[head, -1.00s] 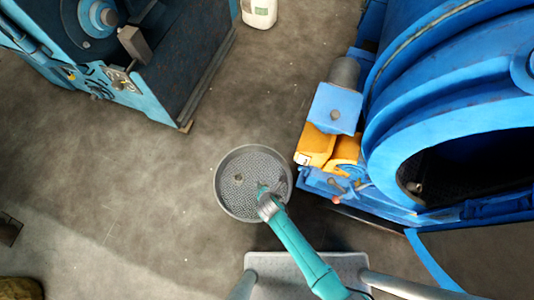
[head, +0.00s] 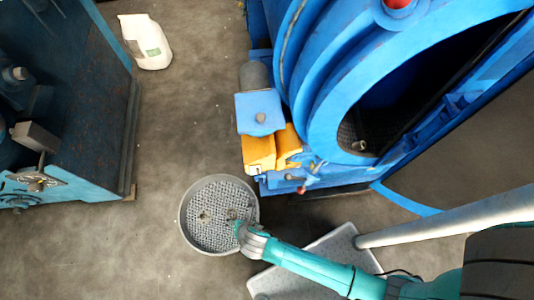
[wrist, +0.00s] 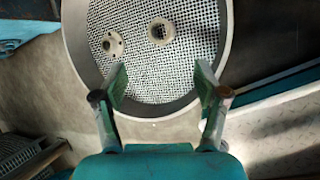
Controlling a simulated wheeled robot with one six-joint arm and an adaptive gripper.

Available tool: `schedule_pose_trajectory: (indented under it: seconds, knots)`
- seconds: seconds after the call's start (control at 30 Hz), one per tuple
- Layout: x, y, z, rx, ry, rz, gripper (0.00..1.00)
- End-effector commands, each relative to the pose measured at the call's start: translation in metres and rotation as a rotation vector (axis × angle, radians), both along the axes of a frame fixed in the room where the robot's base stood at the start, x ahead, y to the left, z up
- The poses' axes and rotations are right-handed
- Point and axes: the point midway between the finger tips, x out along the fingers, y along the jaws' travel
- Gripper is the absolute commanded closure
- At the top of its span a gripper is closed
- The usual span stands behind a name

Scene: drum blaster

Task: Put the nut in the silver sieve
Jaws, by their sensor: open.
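The silver sieve (head: 214,238) is a round pan with a mesh bottom, on the floor left of the blue machine. Its rim and mesh (wrist: 150,82) fill the top of the wrist view. Two small metal pieces lie on the mesh, apart from each other: a flanged ring (wrist: 112,43) and a rounder nut-like piece (wrist: 160,32). Both show small in the head view, at the left (head: 204,216) and right (head: 231,213). My gripper (wrist: 161,84) is open and empty over the sieve's near edge, fingertips short of both pieces. It also shows in the head view (head: 238,230).
The blue drum machine (head: 330,95) stands at the right, a small metal piece (head: 358,146) in its opening. Yellow parts (head: 259,154) jut out near the sieve. A grey step (head: 335,245) is close by. A white jug (head: 146,42) stands behind; floor is clear at left.

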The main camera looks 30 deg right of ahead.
Motion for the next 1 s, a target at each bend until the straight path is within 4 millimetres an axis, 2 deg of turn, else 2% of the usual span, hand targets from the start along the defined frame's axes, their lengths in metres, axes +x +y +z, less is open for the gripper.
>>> schedule_pose_trajectory:
  seconds: [0.17,0.33,0.47,0.57,0.77,1.0]
  knots:
    - [-0.004,-0.007,0.001,0.027,-0.002,-0.035,0.28]
    - [-0.027,-0.044,0.015,0.200,-0.023,-0.241,0.28]
    - [-0.053,-0.077,0.043,0.419,-0.051,-0.480,0.28]
    - [-0.074,-0.099,0.071,0.594,-0.072,-0.661,0.28]
    - [-0.114,-0.133,0.142,0.964,-0.114,-1.001,0.28]
    - [-0.155,-0.162,0.248,1.446,-0.164,-1.352,0.28]
